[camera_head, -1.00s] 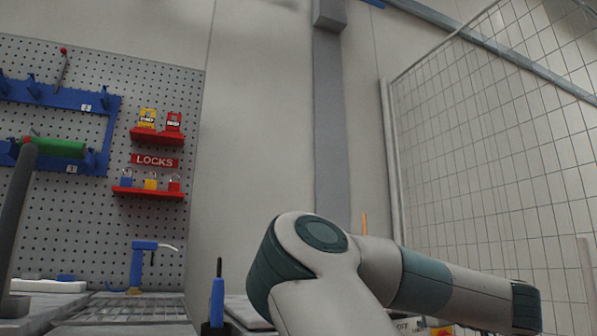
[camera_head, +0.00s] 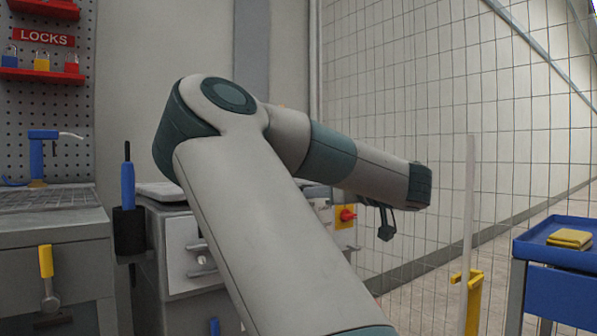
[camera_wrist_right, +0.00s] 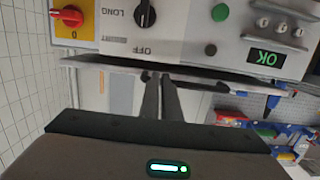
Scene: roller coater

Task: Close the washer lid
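The washer (camera_head: 183,250), a grey cabinet with a light front, stands mostly behind my right arm in the head view. Its control panel shows in the right wrist view (camera_wrist_right: 190,42), with a dial, a green button and a lit OK display. A thin, flat plate edge (camera_wrist_right: 225,72), apparently the lid, runs between the panel and my right gripper. I cannot tell how far the lid is open. My right gripper (camera_head: 384,232) is beside the washer's right side; in the wrist view its dark fingers (camera_wrist_right: 160,80) are close together, empty, near the plate edge. My left gripper is out of view.
A red knob on a yellow plate (camera_head: 347,214) sits at the washer's right. A blue screwdriver-like tool (camera_head: 128,185) stands in a black holder at its left. A grey sink bench (camera_head: 50,235) is left, a wire fence (camera_head: 430,100) behind, and a blue cart (camera_head: 560,250) right.

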